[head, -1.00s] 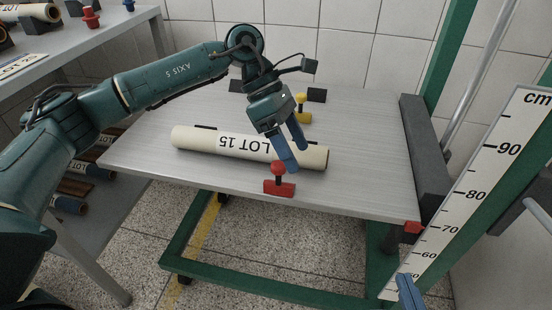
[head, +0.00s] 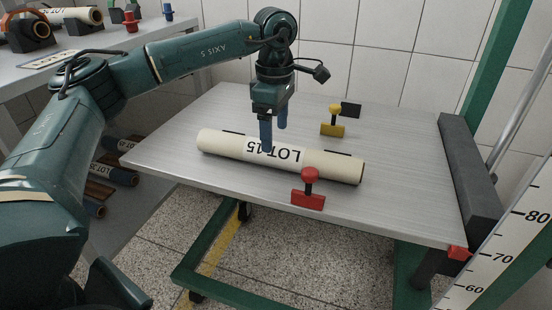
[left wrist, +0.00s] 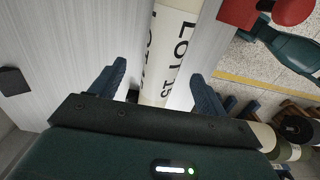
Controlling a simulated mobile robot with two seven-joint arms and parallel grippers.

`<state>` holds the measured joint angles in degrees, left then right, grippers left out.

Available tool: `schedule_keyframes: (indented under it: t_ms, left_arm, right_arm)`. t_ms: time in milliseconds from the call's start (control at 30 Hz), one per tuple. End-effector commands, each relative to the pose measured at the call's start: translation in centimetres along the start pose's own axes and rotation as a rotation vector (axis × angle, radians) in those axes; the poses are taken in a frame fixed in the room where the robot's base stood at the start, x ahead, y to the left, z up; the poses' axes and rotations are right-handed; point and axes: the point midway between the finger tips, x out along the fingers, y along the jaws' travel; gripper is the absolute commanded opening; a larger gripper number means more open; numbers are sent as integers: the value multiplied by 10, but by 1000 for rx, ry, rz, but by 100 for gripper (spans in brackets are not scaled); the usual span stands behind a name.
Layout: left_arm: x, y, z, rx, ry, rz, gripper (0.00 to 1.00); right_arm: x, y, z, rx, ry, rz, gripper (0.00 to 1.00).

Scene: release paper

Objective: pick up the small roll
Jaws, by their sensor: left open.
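A cream paper roll (head: 330,167) marked "LOT 15" lies on the grey table top (head: 400,150), running from left to right in the head view. My left gripper (head: 274,136) is open and points down at the roll's middle, over its label. One blue finger is on the near side and the other farther back. In the left wrist view the roll (left wrist: 172,45) runs between the two open fingers (left wrist: 158,75). I cannot tell how far the fingertips reach down beside it. My right gripper is out of view.
A red clamp-like block (head: 308,198) stands just in front of the roll, near the table's front edge. A yellow one (head: 333,122) stands behind. A dark bar (head: 468,175) borders the right side. Other rolls (head: 115,173) lie on a lower shelf at left.

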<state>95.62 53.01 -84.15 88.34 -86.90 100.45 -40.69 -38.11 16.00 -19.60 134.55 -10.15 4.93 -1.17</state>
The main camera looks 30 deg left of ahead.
Motion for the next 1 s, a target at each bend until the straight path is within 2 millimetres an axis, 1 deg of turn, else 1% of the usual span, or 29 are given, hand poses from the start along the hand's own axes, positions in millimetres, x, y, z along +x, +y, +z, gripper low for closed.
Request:
schedule_keyframes:
  t_ms: [167, 300, 400, 500, 667, 767, 1000]
  left_arm:
    - [14, -2, 1, 1, 1, -1, 75]
    - [36, -6, 3, 1, 1, -1, 75]
    - [49, -6, 2, -2, 1, -1, 75]
    - [54, -5, 3, -2, -1, 1, 75]
    - [53, -5, 3, -2, -1, 1, 75]
    - [53, -5, 3, -1, -1, 0, 69]
    - [52, -5, 3, -1, -1, 0, 49]
  right_arm:
    - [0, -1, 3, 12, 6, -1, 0]
    - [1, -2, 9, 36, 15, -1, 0]
    - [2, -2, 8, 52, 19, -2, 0]
    - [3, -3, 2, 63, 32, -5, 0]
    - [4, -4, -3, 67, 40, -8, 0]
    - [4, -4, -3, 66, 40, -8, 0]
    - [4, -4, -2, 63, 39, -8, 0]
